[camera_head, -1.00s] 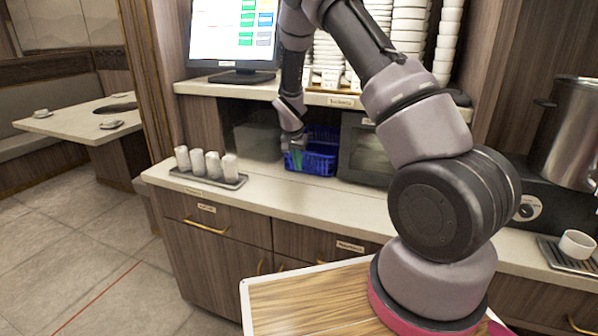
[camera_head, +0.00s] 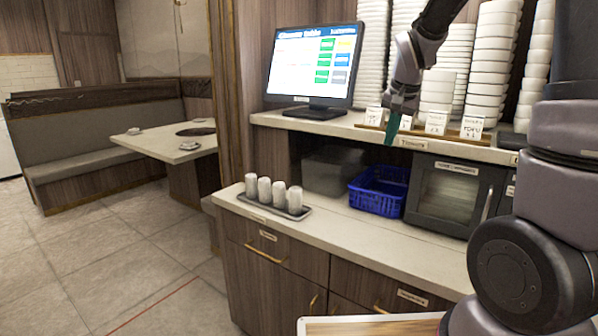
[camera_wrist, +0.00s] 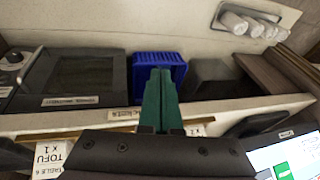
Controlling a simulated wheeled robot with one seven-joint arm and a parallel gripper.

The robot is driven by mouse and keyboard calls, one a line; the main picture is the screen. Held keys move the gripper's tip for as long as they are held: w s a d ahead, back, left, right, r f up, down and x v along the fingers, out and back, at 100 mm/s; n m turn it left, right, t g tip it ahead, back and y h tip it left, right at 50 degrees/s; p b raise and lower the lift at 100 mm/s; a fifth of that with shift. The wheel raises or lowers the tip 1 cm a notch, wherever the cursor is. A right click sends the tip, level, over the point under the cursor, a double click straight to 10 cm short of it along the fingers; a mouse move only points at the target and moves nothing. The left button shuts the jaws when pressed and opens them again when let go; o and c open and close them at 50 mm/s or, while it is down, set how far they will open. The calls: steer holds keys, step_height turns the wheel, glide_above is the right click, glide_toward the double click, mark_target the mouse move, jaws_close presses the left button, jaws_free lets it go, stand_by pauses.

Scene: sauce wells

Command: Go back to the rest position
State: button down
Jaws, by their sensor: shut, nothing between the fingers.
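My gripper (camera_head: 393,122) hangs in the air just in front of the upper shelf edge in the head view, pointing down. Its green fingers are together with nothing between them. In the wrist view the closed gripper (camera_wrist: 161,90) points toward the blue basket (camera_wrist: 166,62) on the counter below. The blue basket (camera_head: 378,190) stands on the counter in the head view, apart from the gripper, below and slightly left of it.
The upper shelf (camera_head: 340,126) holds a monitor (camera_head: 314,70), stacked white bowls (camera_head: 490,62) and small order cards (camera_head: 436,122). An oven (camera_head: 446,196) and a tray of rolled white towels (camera_head: 272,206) are on the counter (camera_head: 365,240). Open floor lies to the left.

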steer(key=s+r+n+t, duration=0.1)
steer(key=s+r, duration=0.4)
steer(key=s, duration=0.6)
steer(key=s+r+n+t+y, duration=0.1)
steer(key=s+r, duration=0.4)
steer(key=s, duration=0.6)
steer(key=shift+s+t+y, duration=0.25)
steer(key=shift+t+y, duration=0.05)
steer(key=shift+t, duration=0.2)
steer(key=shift+r, duration=0.1)
